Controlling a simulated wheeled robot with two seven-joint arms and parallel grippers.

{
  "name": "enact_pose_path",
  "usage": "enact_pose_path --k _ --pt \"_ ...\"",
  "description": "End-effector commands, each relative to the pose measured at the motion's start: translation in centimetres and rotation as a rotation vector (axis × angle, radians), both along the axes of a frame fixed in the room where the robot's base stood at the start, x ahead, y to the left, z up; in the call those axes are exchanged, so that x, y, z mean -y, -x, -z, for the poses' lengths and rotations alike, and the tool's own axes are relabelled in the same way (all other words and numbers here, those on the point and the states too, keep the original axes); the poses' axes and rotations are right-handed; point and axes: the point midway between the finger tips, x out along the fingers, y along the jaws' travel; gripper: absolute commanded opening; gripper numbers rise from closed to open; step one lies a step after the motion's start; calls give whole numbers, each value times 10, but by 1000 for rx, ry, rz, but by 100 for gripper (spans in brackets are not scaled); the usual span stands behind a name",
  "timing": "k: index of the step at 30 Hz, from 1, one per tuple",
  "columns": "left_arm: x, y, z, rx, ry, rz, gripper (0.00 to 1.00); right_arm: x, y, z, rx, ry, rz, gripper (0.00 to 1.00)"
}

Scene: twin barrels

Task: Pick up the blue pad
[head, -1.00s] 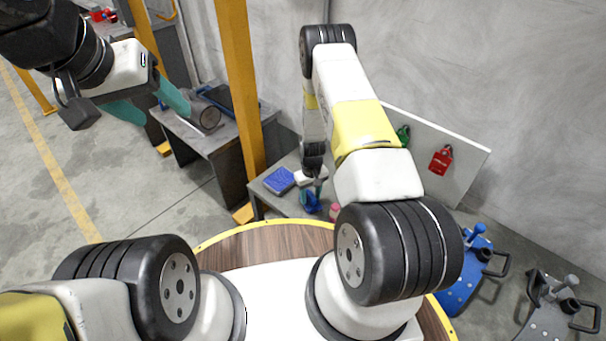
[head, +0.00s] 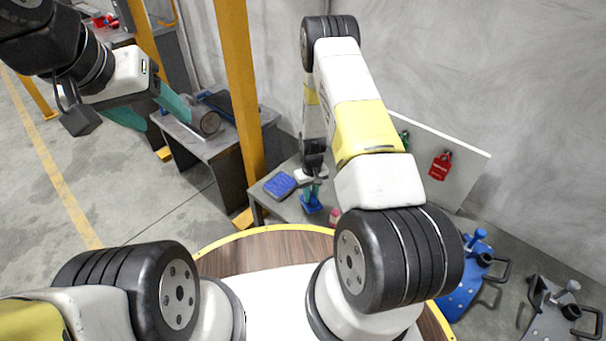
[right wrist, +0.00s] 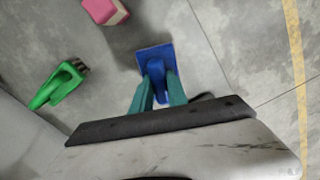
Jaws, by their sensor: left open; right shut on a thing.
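A blue pad (right wrist: 153,56), with a flat square plate and an upright blue grip, is between the teal fingers of my right gripper (right wrist: 158,88) in the right wrist view. The gripper is shut on its grip. In the head view the blue pad (head: 312,206) shows just under my right gripper (head: 312,188), at the small grey table. I cannot tell whether it touches the tabletop. My left gripper (head: 150,106) is open and empty at the upper left, well away from it.
A flat blue, grey-edged item (head: 279,185) lies left of the right gripper on the grey table (head: 290,208). A pink block (right wrist: 106,9) and a green object (right wrist: 60,86) are nearby. A white board (head: 462,168) with a red padlock (head: 440,165) stands behind. A yellow post (head: 240,90) rises at left.

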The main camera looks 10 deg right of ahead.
Motion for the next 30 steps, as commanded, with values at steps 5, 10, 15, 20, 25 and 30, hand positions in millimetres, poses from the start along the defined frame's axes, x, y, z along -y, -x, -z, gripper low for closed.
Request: enact_pose_path --k 5,10,15,20,25,30 --pt "0 0 0 0 0 0 61 -4 37 -7 -5 0 -1 0" --pt "0 0 0 0 0 0 61 -10 80 -11 -6 1 -1 0" --pt "0 0 0 0 0 0 61 -15 122 -14 -6 1 -1 0" --pt "0 0 0 0 0 0 61 -18 146 -16 -3 0 0 0" --pt "0 0 0 0 0 0 61 -19 158 -18 -2 1 1 0" --pt "0 0 0 0 0 0 61 -19 160 -18 -1 0 1 0"
